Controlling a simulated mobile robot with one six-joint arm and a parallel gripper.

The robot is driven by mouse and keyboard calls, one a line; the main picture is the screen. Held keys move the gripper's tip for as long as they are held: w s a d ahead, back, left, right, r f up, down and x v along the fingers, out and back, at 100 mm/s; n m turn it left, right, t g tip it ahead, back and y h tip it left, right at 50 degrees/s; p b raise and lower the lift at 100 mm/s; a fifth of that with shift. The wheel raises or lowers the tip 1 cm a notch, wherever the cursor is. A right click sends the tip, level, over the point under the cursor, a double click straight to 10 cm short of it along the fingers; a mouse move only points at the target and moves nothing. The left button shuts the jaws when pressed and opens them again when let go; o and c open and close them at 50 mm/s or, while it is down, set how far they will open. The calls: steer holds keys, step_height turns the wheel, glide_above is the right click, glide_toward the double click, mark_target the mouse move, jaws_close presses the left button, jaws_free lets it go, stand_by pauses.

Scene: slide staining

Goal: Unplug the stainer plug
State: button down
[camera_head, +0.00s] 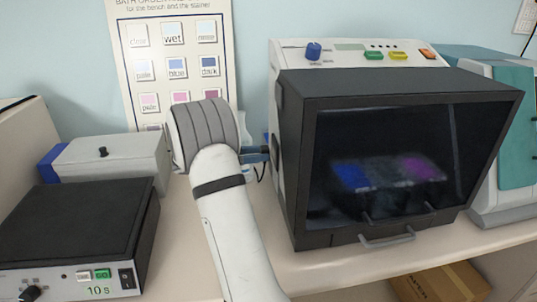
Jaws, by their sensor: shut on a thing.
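The stainer (400,155) is a dark cabinet with a large window and a front handle, standing right of centre. My white and grey arm reaches up in front of its left side. My gripper (262,151), dark and partly hidden behind my wrist, points right at the stainer's left side. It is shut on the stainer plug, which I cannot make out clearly. A thin black cable (261,174) hangs just below the gripper. I cannot tell whether the plug is seated in its socket.
A black-topped unit (75,222) with a "10 s" label and a grey box with a blue end (112,161) stand at left. A chart (175,55) is behind my wrist. A teal and white machine (515,120) stands at right, a cardboard box (440,284) below the bench.

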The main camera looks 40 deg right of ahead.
steer(key=shift+b+v, duration=1)
steer(key=shift+v, duration=1.45)
steer(key=shift+d, duration=0.1)
steer(key=p+x, duration=0.1)
steer(key=x, duration=0.2)
steer(key=shift+s+d+p, duration=0.2)
steer(key=shift+d+p, duration=0.05)
steer(key=shift+p, duration=0.05)
